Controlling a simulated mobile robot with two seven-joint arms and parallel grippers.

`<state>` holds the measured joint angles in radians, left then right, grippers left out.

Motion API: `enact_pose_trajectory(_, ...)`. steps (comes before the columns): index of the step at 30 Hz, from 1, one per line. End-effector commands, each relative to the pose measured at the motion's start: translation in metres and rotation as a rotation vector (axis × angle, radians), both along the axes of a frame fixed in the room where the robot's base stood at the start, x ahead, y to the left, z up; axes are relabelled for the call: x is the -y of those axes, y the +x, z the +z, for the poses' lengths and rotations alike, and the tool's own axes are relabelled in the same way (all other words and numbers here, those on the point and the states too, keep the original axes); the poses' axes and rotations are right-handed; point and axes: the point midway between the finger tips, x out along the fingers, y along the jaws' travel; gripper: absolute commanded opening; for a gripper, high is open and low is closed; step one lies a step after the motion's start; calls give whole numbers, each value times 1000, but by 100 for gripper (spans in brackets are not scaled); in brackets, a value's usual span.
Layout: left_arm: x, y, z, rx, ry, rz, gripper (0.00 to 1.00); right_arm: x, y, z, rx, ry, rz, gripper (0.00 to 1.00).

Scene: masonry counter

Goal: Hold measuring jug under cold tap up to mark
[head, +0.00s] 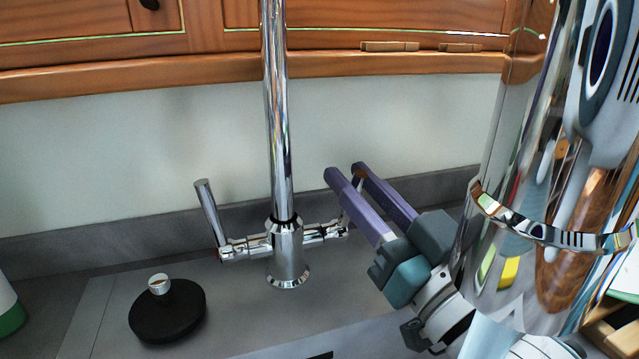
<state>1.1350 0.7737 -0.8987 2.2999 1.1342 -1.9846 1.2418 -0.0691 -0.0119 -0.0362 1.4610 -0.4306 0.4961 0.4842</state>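The chrome tap (285,245) stands in the middle of the counter, and its tall spout runs up out of the picture. It has a left lever (208,208) pointing up and a right lever mostly hidden by my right gripper. My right gripper (347,172) comes in from the lower right, with its two purple fingers a little apart around the right lever. A bit of chrome shows between the fingers, but I cannot tell whether they grip it. No measuring jug can be made out, and my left gripper is not in view. No running water shows.
A big shiny metal cylinder (510,200) with utensils (610,90) fills the right side, close to my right arm. A black round plug with a metal knob (167,312) lies at the left front. A green-and-white object (8,310) stands at the left edge. Wooden cupboards (100,60) hang above.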

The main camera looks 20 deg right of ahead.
Motion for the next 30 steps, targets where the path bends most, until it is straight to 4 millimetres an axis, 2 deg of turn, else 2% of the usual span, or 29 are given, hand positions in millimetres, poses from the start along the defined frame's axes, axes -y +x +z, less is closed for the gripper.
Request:
enact_pose_trajectory(1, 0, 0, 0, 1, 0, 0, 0, 0, 0, 0, 0, 0, 0, 36)
enact_pose_trajectory(4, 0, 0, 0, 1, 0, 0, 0, 0, 0, 0, 0, 0, 0, 46)
enact_pose_trajectory(14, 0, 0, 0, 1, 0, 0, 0, 2, -6, -2, -1, 0, 0, 46)
enact_pose_trajectory(17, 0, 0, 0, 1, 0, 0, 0, 5, -21, -7, -4, -2, 1, 46)
enact_pose_trajectory(24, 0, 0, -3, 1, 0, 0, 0, 17, -72, -23, -5, -2, 1, 46)
enact_pose_trajectory(30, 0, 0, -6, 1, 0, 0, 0, 25, -102, -31, -3, -1, 1, 46)
